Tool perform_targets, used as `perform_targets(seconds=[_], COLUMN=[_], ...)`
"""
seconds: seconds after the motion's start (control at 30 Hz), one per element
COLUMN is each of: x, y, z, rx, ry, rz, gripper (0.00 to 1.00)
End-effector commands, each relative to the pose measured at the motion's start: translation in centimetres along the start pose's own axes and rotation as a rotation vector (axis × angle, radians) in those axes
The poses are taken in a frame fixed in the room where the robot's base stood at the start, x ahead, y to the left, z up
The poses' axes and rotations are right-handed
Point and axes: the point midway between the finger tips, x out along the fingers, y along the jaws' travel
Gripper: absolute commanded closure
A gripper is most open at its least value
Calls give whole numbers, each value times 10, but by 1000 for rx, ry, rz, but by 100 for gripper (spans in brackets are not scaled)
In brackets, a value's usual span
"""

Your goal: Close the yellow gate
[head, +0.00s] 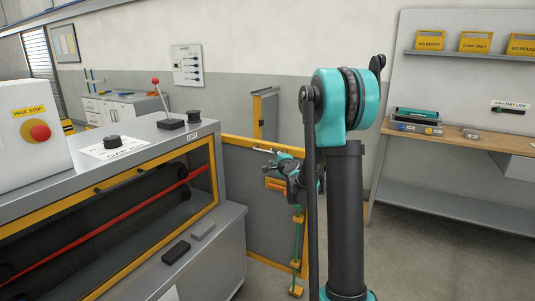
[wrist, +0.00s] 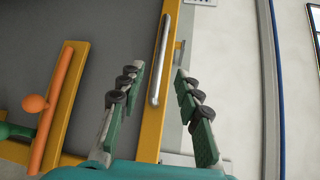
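The gate is a grey panel (head: 240,180) with a yellow frame, beside the grey machine in the head view. In the wrist view its grey panel (wrist: 115,25) and yellow edge fill the left and middle. A silver bar handle (wrist: 163,55) runs along that yellow edge. My gripper (wrist: 158,76) is open, its two fingers spread on either side of the handle's lower end in the picture. I see no contact with the bar. In the head view my gripper (head: 274,160) is small, in front of the gate's upper part and partly hidden by my arm.
An orange bar with a knob (wrist: 58,105) is at left in the wrist view. The machine (head: 130,150) with a red-knobbed lever stands left. A wooden-topped bench (head: 460,141) stands right. A yellow-edged post (head: 264,115) stands behind the gate. Floor is clear at right.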

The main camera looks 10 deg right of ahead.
Motion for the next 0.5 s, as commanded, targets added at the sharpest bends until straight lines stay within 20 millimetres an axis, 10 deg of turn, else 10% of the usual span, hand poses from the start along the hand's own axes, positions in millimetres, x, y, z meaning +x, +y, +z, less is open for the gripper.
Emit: perform_targets(seconds=[0.5], x=[87], y=[0], z=[0], rx=[-2], ry=[-1], rz=[1], gripper=[66])
